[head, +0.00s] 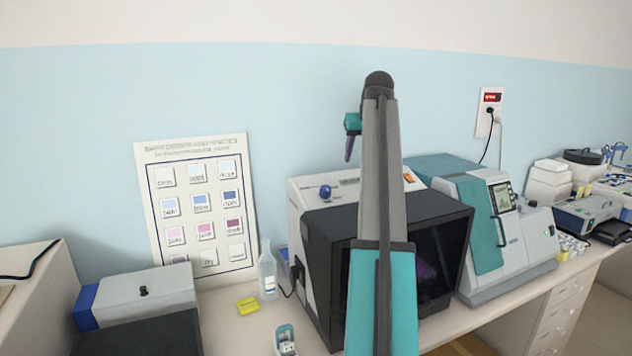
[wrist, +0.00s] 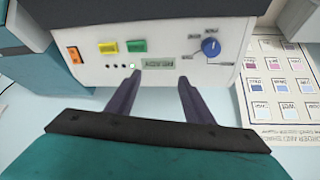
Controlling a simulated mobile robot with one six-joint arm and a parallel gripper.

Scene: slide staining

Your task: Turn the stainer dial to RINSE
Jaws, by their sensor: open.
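The blue stainer dial (head: 325,191) is on the top panel of the white stainer (head: 300,225), near its left end. In the wrist view the dial (wrist: 211,47) is at the upper right, with small labels around it that I cannot read. Its pointer setting is not clear. My gripper (wrist: 157,80) is open and empty, its two dark fingers over the panel edge near the small display (wrist: 158,63). The dial lies to the right of both fingers there and is not between them. In the head view my gripper (head: 349,150) is above the panel, partly hidden by my arm.
The wrist view shows a yellow button (wrist: 108,47), a green button (wrist: 136,45) and an orange switch (wrist: 74,55) on the panel. A dark hood (head: 445,225) fronts the stainer. A bottle (head: 267,270) stands left of it; a teal-and-white machine (head: 485,225) stands right.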

